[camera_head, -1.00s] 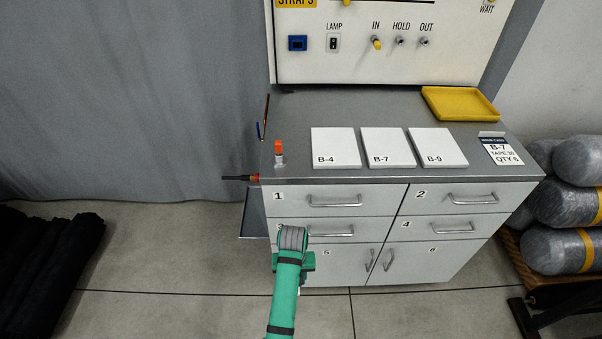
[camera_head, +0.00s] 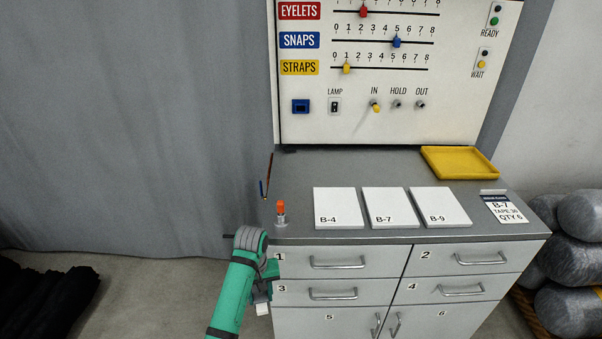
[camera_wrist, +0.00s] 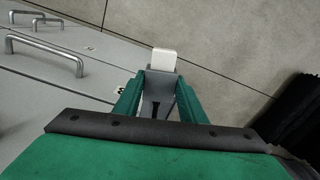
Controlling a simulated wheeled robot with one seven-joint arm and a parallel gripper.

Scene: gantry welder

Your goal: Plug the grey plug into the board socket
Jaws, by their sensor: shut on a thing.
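My gripper (camera_wrist: 162,98) is shut on the grey plug (camera_wrist: 158,86), which has a white block-shaped end (camera_wrist: 164,60) pointing away from the jaws. In the head view the plug's grey body (camera_head: 261,296) and its white end hang low in front of the cabinet's left edge, beside drawer 3. My arm partly hides the gripper there. The socket (camera_head: 300,106) is a dark opening in a blue frame, low on the left of the white upright board (camera_head: 450,110). The plug is well below the socket and apart from it.
The cabinet top (camera_head: 350,168) holds white cards B-4, B-7 and B-9, a yellow tray (camera_head: 460,162) and an orange-topped item (camera_head: 281,211) near the left front corner. Drawer handles (camera_head: 337,263) stick out in front. Dark rolls (camera_head: 50,300) lie at left.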

